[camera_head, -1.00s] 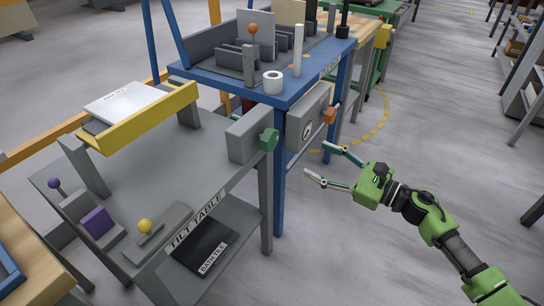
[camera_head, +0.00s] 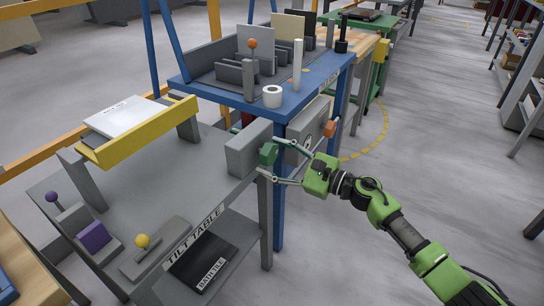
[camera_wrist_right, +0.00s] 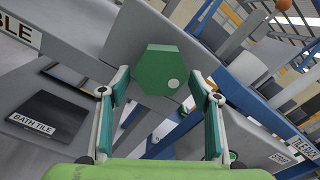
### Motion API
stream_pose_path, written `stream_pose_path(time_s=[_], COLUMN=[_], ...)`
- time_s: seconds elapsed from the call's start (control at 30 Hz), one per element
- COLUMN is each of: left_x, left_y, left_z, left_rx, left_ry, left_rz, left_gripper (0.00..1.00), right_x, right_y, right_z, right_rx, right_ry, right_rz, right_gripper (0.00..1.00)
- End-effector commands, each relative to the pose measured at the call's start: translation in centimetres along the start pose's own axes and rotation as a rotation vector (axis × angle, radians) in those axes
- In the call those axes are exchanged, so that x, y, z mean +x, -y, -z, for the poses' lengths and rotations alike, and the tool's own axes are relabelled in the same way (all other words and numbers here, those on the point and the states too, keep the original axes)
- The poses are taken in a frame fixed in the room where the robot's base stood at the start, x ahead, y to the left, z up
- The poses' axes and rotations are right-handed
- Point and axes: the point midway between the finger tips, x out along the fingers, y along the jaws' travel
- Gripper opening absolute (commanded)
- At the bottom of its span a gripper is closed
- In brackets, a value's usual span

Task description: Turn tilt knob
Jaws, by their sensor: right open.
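The green hexagonal knob (camera_head: 268,153) sits on the grey box (camera_head: 246,148) at the right end of the tilt table (camera_head: 178,170). In the right wrist view the knob (camera_wrist_right: 158,68) lies ahead between the fingertips, with a pale dot on its face. My right gripper (camera_head: 271,157) is open, with one finger on each side of the knob in the head view; gaps show beside the knob in the wrist view. I cannot tell how deep the fingertips reach along it. My left gripper is not in view.
A blue bench (camera_head: 312,92) stands just behind, with a grey gauge box (camera_head: 308,122) and orange knob (camera_head: 329,128) close to my right gripper. A yellow-edged tilting plate (camera_head: 140,133) is on the tilt table. The floor (camera_head: 400,180) to the right is free.

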Motion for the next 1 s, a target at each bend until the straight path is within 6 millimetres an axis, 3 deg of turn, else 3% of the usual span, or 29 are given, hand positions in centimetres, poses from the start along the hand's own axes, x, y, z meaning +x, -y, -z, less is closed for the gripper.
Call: stream_pose_path(time_s=[0.37,0.53,1.0], left_x=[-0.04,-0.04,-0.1], left_y=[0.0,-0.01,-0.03], left_z=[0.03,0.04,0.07], left_rx=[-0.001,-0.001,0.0], left_ry=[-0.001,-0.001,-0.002], left_rz=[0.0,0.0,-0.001], left_gripper=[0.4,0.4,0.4], right_x=[0.68,0.65,0.62], right_y=[-0.02,-0.01,-0.16], right_z=[0.01,0.02,0.05], right_rx=[0.0,0.0,0.091], right_ry=[-0.001,-0.001,-0.001], right_rz=[0.0,0.0,0.0], right_gripper=[0.57,0.19,0.19])
